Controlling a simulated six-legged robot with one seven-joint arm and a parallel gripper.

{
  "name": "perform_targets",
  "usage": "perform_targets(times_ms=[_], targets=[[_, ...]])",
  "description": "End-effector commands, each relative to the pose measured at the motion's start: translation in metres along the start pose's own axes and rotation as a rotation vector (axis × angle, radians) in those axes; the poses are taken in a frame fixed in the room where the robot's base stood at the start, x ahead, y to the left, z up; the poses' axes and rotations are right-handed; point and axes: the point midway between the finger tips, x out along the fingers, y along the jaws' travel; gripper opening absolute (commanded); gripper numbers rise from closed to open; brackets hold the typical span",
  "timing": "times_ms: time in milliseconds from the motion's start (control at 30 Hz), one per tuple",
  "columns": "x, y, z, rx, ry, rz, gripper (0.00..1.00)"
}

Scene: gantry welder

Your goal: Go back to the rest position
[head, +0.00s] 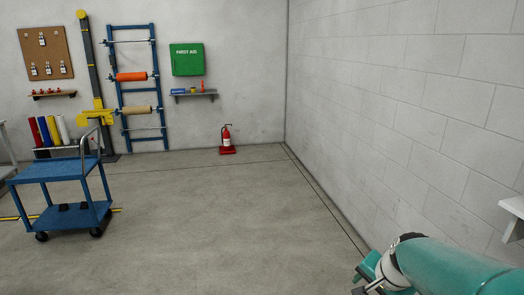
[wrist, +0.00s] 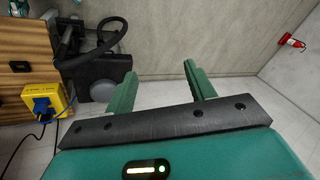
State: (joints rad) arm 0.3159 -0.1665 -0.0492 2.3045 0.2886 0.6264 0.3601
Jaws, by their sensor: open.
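My gripper (wrist: 160,88) shows in the wrist view with its two green fingers spread apart and nothing between them. Grey floor and pale wall lie beyond the fingers. In the head view, my teal arm reaches in from the lower right corner, and part of my gripper (head: 366,280) shows at the bottom edge. Its fingertips are mostly cut off there.
A blue cart (head: 62,170) stands at the left. A red fire extinguisher (head: 227,140) is by the back wall. A white ledge (head: 514,207) juts out at right. In the wrist view, a yellow box (wrist: 45,100) and black machine (wrist: 95,70) are left. The middle floor is clear.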

Motion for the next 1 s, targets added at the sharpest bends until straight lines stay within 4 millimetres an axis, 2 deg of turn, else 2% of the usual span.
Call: perform_targets(times_ms=[33,233,400,500,633,867,900,1000], targets=[[-0.017,-0.009,0.017,-0.097,0.003,-0.012,0.55],[-0.069,-0.021,0.077,-0.462,0.017,-0.023,0.55],[-0.103,-0.014,0.121,-0.743,0.043,-0.019,0.55],[-0.115,-0.007,0.137,-0.856,0.058,-0.011,0.55],[-0.122,-0.002,0.146,-0.929,0.068,-0.004,0.55],[-0.123,-0.001,0.147,-0.938,0.068,-0.002,0.55],[-0.123,-0.001,0.147,-0.938,0.068,-0.002,0.53],[-0.123,-0.001,0.146,-0.937,0.068,-0.002,0.36]])
